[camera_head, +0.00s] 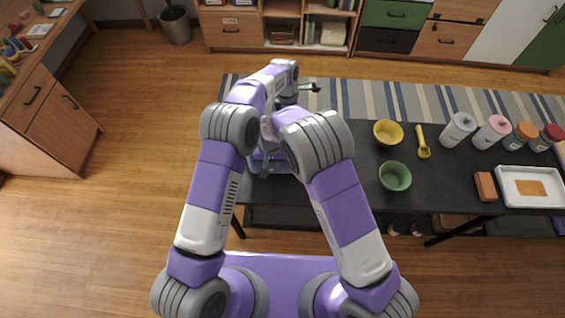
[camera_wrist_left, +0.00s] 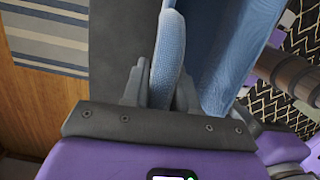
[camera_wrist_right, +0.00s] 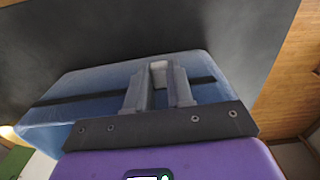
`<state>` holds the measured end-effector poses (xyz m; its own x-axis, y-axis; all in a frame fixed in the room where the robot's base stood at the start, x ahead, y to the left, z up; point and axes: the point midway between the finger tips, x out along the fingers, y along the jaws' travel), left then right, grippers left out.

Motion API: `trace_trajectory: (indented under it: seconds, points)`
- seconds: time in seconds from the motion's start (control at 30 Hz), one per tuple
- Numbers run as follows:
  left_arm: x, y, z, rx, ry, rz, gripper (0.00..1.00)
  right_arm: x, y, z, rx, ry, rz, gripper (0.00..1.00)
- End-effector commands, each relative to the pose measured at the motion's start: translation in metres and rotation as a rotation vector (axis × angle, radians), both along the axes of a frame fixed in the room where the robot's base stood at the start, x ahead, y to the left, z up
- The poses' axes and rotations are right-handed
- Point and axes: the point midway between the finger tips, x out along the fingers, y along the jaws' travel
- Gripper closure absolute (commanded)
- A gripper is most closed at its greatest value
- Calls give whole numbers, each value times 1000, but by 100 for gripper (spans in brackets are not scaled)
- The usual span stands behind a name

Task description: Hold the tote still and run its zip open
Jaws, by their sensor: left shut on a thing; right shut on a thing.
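The blue tote (camera_wrist_right: 95,80) rests on the black table in the right wrist view, with a dark zip line (camera_wrist_right: 75,98) along its top. In the head view my arms hide most of it; a small blue part (camera_head: 268,166) shows. In the left wrist view, my left gripper (camera_wrist_left: 160,92) is shut on a raised blue fabric edge (camera_wrist_left: 170,45) of the tote (camera_wrist_left: 228,45). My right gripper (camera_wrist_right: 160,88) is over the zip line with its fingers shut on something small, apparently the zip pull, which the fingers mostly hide.
On the black table (camera_head: 350,186), a yellow bowl (camera_head: 388,133), green bowl (camera_head: 395,177), yellow scoop (camera_head: 422,145), several lidded jars (camera_head: 491,132), a brown block (camera_head: 486,186) and a white tray (camera_head: 505,199) stand to the right. A striped rug (camera_head: 365,100) lies behind.

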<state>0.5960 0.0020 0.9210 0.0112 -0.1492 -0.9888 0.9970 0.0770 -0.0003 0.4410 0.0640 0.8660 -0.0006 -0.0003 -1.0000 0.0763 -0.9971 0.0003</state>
Motion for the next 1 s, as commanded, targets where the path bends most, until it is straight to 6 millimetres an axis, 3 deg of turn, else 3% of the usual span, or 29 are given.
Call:
trace_trajectory:
  seconds: [0.37, 0.4, 0.57, 1.0]
  points:
    - [0, -1, 0, -2, 1, 1, 100, 0, 3, 1, 2, -3, 1, 100]
    - [0, -1, 0, -2, 1, 1, 100, 0, 3, 1, 2, -3, 1, 74]
    - [0, 0, 0, -1, 0, 1, 100, 0, 3, 1, 1, -2, 1, 51]
    - [0, 0, 1, -1, -1, 1, 100, 0, 2, 0, 0, 0, 1, 51]
